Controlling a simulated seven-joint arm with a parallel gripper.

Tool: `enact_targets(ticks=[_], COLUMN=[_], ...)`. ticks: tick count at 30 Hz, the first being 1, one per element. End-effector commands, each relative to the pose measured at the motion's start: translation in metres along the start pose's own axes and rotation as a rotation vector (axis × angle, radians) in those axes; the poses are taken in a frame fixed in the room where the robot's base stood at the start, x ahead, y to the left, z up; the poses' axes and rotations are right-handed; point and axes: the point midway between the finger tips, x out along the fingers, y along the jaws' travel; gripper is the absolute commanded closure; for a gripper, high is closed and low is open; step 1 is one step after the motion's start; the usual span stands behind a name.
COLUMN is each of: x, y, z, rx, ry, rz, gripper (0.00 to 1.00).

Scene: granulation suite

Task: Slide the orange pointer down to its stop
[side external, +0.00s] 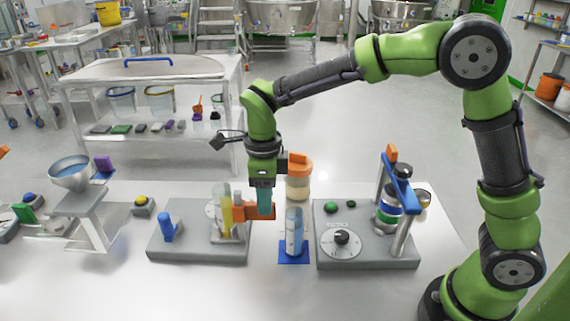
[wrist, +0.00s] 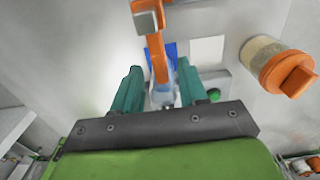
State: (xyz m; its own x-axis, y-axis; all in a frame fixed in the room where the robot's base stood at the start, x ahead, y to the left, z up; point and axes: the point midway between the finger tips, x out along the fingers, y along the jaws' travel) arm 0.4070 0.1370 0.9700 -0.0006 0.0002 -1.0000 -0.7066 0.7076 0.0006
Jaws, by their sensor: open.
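The orange pointer (side external: 248,212) is a flat bar that sticks out to the right from an upright yellow and clear column (side external: 226,212) on a grey base plate (side external: 180,245). It stands clear above the table. My gripper (side external: 264,203) points down at the pointer's outer end, its teal fingers level with the bar. In the wrist view the orange bar (wrist: 157,55) reaches in from the top between the two open fingers of my gripper (wrist: 157,92). I cannot tell whether either finger touches it. The stop is not clearly visible.
A clear bottle (side external: 294,232) on a blue mat stands just right of my gripper. An orange-capped jar (side external: 298,180) is behind it. A dial panel with a blue-armed stand (side external: 398,185) is farther right. A blue knob (side external: 167,228) is at left. The front table is clear.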

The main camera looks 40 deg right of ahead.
Motion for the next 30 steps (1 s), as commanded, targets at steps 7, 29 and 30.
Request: enact_targets(ticks=[7,29,30], x=[0.027,0.029,0.029], y=[0.0,0.0,0.0], z=[0.0,0.0,0.0], rx=[0.0,-0.001,-0.001], ry=[0.001,0.0,0.0], rz=[0.0,0.0,0.0], gripper=[0.57,1.0,1.0])
